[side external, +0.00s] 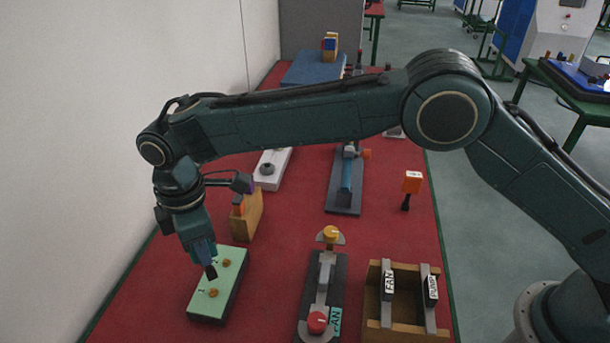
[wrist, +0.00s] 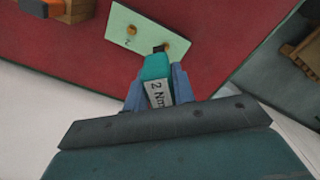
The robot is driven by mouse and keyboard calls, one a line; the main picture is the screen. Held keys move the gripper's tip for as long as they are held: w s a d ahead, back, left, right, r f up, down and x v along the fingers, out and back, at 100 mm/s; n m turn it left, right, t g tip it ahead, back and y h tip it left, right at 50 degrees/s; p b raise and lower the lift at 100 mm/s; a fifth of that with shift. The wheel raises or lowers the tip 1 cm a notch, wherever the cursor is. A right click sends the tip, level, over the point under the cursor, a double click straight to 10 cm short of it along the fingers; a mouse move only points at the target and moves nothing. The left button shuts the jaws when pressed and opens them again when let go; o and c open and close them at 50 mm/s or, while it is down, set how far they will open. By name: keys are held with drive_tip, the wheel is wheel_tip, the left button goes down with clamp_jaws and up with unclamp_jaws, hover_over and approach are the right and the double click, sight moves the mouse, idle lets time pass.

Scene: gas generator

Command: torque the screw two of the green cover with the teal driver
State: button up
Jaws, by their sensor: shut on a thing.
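The green cover (side external: 235,271) lies on the red table, with two brass-coloured screws on its top, one farther (side external: 227,262) and one nearer (side external: 213,293). In the wrist view the cover (wrist: 118,22) shows one screw (wrist: 131,30) clear at the left. The other screw (wrist: 167,47) is beside the driver's dark tip. The small marks by the screws are too small to read surely. My gripper (side external: 203,251) is shut on the teal driver (wrist: 156,68), labelled "2 Nm". The driver points down over the cover, its black end (side external: 210,272) between the screws in the side view; contact is unclear.
A grey fixture with a red knob (side external: 317,322) and a wooden rack (side external: 385,332) with "FAN" and "PUMP" pieces stand to the right. The white wall is close on the left.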

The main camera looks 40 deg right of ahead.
drive_tip(key=m, duration=0.5)
drive_tip(key=shift+w+d+r+m, duration=0.15)
drive_tip(key=shift+w+d+m, duration=0.1)
drive_tip(key=shift+w+m, duration=0.05)
drive_tip(key=m, duration=0.6)
drive_tip(key=shift+w+d+r+m, duration=0.15)
drive_tip(key=shift+w+d+m, duration=0.15)
drive_tip(key=w+d+m, duration=0.1)
drive_tip(key=m, duration=0.9)
drive_tip(key=w+d+m, duration=0.1)
drive_tip(key=m, duration=1)
drive_tip(key=w+d+r+m, duration=0.1)
drive_tip(key=m, duration=0.9)
drive_tip(key=shift+d+r+m, duration=0.1)
drive_tip(key=shift+m, duration=0.3)
drive_tip(key=shift+s, duration=0.1)
drive_tip(key=shift+f, duration=2)
